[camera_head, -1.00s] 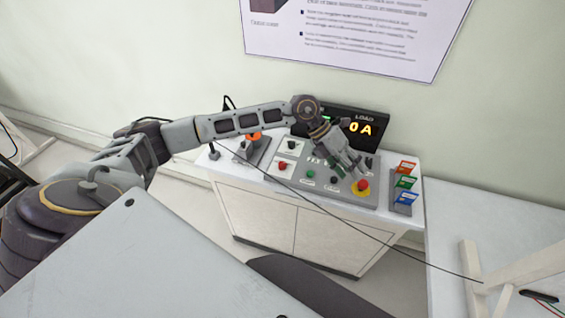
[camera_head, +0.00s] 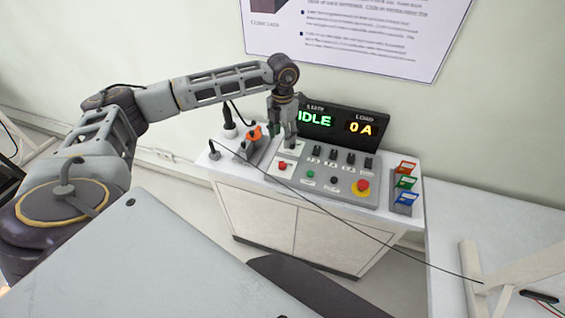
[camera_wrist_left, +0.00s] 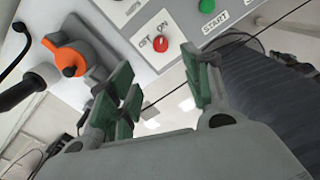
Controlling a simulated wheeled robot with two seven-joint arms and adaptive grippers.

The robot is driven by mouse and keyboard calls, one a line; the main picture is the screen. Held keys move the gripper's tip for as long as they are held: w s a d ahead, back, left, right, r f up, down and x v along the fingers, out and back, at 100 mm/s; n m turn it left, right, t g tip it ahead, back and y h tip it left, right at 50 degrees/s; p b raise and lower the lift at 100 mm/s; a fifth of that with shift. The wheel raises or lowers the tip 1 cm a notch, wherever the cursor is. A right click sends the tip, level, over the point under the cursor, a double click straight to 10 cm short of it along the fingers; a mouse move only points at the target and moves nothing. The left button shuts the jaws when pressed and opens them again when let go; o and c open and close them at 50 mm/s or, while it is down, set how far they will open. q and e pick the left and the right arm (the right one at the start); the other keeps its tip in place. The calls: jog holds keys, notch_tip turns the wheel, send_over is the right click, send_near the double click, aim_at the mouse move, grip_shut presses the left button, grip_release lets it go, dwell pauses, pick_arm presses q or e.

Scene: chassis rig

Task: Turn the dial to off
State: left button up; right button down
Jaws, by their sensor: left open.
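The grey control panel (camera_head: 312,180) carries several small black knobs (camera_head: 333,155) in a row. I cannot tell which of these is the dial, nor read the knob settings. My left gripper (camera_head: 289,142) points down over the panel's upper left part, with the orange handle to its left. In the wrist view the gripper's green-padded fingers (camera_wrist_left: 165,62) are apart with nothing between them. My right gripper is not in view.
A display (camera_head: 337,122) behind the panel reads IDLE and 0 A. Coloured tags (camera_head: 404,187) stand at the right. A thin black cable crosses in front.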

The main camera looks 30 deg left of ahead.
aim_at(282, 163)
pick_arm(q)
jog(key=shift+f, duration=0.1)
jog(key=shift+f+p, duration=1.25)
jog(key=shift+f, duration=5.6)
jog(key=c, duration=1.1)
jog(key=shift+o, duration=0.2)
